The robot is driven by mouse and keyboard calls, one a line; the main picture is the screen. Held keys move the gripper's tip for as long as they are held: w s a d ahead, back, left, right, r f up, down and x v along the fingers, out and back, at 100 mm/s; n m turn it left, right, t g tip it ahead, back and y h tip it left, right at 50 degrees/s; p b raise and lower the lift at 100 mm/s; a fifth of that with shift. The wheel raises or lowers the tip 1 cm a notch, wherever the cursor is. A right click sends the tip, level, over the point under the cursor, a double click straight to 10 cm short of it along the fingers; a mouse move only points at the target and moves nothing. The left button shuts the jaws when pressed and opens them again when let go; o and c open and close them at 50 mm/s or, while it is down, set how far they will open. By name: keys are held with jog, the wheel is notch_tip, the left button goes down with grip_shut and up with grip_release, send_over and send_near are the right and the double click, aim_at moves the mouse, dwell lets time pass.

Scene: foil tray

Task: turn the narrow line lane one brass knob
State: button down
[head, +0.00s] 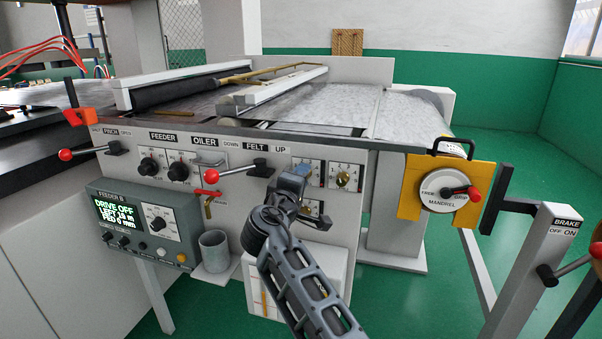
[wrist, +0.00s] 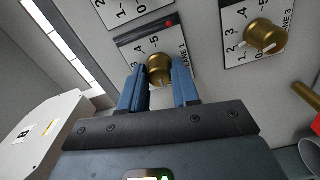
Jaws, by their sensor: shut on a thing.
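The lane one brass knob (wrist: 159,67) sits on a plate (wrist: 136,44) marked LANE 1 with a number scale and a red dot. My gripper (wrist: 159,76) has its two blue fingers on either side of this knob, shut on it. In the head view my gripper (head: 299,172) reaches the front panel at the upper left dial plate and hides the knob there. Where the knob's pointer stands on the scale is hard to read.
A second brass knob (wrist: 264,36) sits on the LANE 3 plate beside it. Another dial plate (wrist: 126,9) is partly in view. A red-handled lever (head: 212,176) and a grey cup (head: 214,250) are left of my gripper; the mandrel handle (head: 474,194) is right.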

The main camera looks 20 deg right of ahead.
jog(key=shift+a+n+p, duration=0.1)
jog(key=shift+n+p, duration=0.4)
jog(key=shift+n, duration=0.5)
jog(key=c, duration=0.8)
grip_release()
jog(key=shift+c, duration=0.2)
jog(key=v, duration=0.7)
jog(key=shift+s+a, duration=0.2)
jog(key=shift+s, duration=0.1)
jog(key=shift+f, duration=0.1)
